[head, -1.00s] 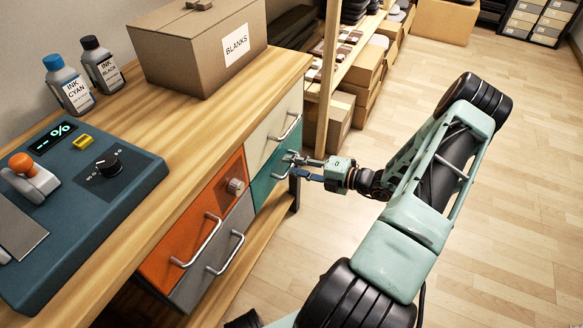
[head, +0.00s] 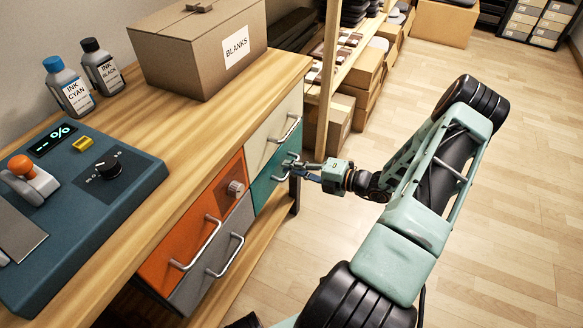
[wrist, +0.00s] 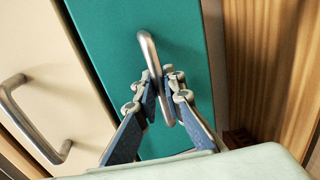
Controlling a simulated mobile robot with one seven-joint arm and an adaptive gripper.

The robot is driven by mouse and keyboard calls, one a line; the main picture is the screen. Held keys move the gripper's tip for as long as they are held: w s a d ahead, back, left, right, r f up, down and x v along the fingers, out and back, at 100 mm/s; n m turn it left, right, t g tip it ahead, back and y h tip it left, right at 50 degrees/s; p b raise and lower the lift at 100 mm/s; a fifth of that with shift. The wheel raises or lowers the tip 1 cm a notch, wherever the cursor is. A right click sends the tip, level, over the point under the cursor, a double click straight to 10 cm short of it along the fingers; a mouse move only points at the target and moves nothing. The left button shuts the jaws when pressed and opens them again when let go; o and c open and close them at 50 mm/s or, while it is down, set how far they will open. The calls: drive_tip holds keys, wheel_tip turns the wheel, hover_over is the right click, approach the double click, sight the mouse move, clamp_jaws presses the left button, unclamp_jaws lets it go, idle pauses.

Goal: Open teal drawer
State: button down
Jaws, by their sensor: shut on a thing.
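The teal drawer (head: 270,185) is at the right end of the bench, below the cream drawer, and it appears closed, flush with its neighbours. It fills the upper middle of the wrist view (wrist: 117,40). Its metal bar handle (wrist: 153,62) runs between my fingers. My gripper (head: 296,167) is at the drawer front. In the wrist view, my gripper (wrist: 162,92) is shut on the handle, with a finger on each side.
The cream drawer (head: 270,135) with its own handle sits above. An orange drawer (head: 185,235) with a round knob and a grey drawer (head: 215,262) are to the left. A wooden shelf post (head: 327,80) stands behind. The floor (head: 500,230) on the right is clear.

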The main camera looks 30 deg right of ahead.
drive_tip(key=f+v, duration=0.3)
drive_tip(key=v, duration=1.1)
drive_tip(key=s+f+v, duration=0.1)
drive_tip(key=f+v, duration=0.2)
drive_tip(key=v, duration=1.1)
drive_tip(key=shift+s+d, duration=0.15)
drive_tip(key=shift+d, duration=0.2)
drive_tip(key=c, duration=2)
unclamp_jaws()
drive_tip(key=shift+d, duration=0.1)
drive_tip(key=v, duration=1.2)
